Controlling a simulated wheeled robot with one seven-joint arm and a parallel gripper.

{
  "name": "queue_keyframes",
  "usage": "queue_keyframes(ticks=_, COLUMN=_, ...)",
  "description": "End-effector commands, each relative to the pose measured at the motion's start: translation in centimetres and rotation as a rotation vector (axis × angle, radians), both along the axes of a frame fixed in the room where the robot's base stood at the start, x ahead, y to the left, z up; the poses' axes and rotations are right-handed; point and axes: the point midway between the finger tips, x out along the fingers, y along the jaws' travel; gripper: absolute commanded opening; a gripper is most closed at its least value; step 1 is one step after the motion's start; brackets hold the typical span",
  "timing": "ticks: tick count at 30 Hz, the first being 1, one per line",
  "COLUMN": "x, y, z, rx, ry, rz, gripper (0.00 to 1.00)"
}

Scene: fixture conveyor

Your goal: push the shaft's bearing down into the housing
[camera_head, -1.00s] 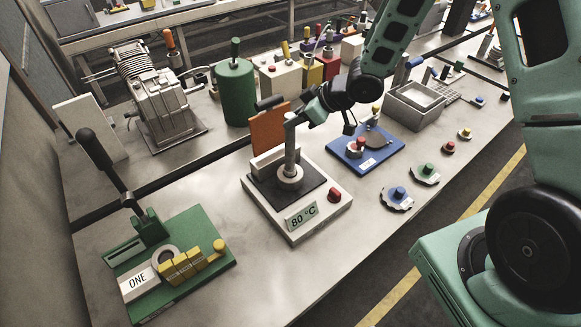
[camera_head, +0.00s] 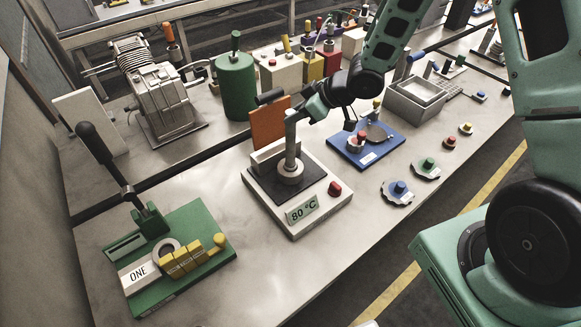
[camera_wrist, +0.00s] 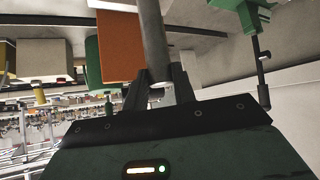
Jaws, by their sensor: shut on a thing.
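A grey shaft (camera_head: 291,130) stands upright over the dark top of the heater plate (camera_head: 257,186) with the 80 °C display. A pale ring-shaped housing (camera_head: 290,175) surrounds its lower end. I cannot make out a separate bearing or how deep it sits. My gripper (camera_head: 298,113) is shut on the upper part of the shaft, coming in from the right. In the wrist view the shaft (camera_wrist: 153,45) runs between the two dark fingers (camera_wrist: 160,82); its far end is out of frame.
An orange panel (camera_head: 269,124) stands just behind the shaft. A red knob (camera_head: 335,188) is at the plate's right. A green press fixture (camera_head: 185,285) marked ONE is at the front left. A blue board (camera_head: 352,160) is to the right. Bare bench lies between the fixture and plate.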

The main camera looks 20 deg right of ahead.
Motion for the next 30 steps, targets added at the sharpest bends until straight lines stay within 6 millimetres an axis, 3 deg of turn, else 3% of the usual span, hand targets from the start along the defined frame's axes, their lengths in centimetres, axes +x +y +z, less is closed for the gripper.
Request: queue_keyframes(ticks=30, x=0.07, y=0.04, z=-1.07, rx=0.001, ry=-0.003, rz=0.000, gripper=0.00)
